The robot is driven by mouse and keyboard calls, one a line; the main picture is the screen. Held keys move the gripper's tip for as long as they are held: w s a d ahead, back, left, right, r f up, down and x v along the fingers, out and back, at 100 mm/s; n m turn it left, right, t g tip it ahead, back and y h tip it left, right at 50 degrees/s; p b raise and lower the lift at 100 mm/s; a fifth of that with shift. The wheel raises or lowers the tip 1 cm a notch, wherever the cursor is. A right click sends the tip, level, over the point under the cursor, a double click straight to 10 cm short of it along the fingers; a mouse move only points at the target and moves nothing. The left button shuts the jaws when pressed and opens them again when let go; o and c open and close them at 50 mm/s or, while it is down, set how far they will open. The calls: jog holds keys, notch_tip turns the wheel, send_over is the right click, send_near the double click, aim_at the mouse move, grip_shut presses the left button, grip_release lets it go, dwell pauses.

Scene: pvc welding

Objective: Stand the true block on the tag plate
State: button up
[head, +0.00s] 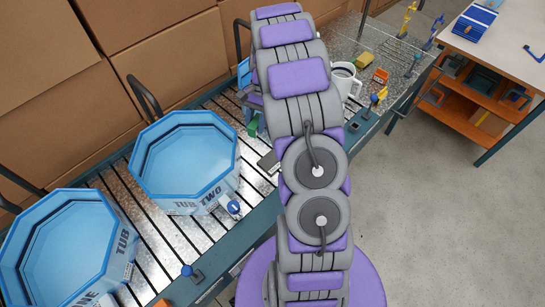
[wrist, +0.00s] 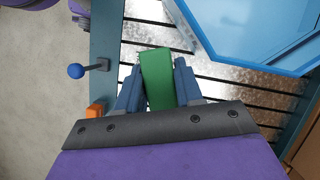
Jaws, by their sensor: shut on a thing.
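My gripper (wrist: 158,82) is shut on a green block (wrist: 157,75), with a blue finger on either side of it in the wrist view. The block sticks out past the fingertips, above the slatted metal bench. In the head view only a small part of this green block (head: 253,126) shows, left of my arm; my arm hides most of the gripper there. I cannot tell by its look whether it is the true block. I cannot make out the tag plate for sure in either view.
Tub two (head: 185,190) and tub one (head: 105,275), both blue, stand on the slatted bench (head: 150,250). Brown boxes (head: 60,100) line the back.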

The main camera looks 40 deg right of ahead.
jog(key=s+d+f+m+t, duration=0.1)
jog(key=s+d+f+m, duration=0.1)
jog(key=s+d+m, duration=0.1)
jog(key=m+b, duration=0.1)
jog(key=b, duration=0.3)
send_over(270, 162)
jog(key=d, duration=0.2)
jog(key=f, duration=1.2)
jog(key=shift+a, duration=0.2)
jog(key=x, duration=0.3)
jog(key=shift+d+f+b, duration=0.3)
jog(key=shift+f, duration=0.1)
jog(key=shift+w+d, duration=0.1)
jog(key=shift+f, duration=0.1)
jog(key=o, duration=1)
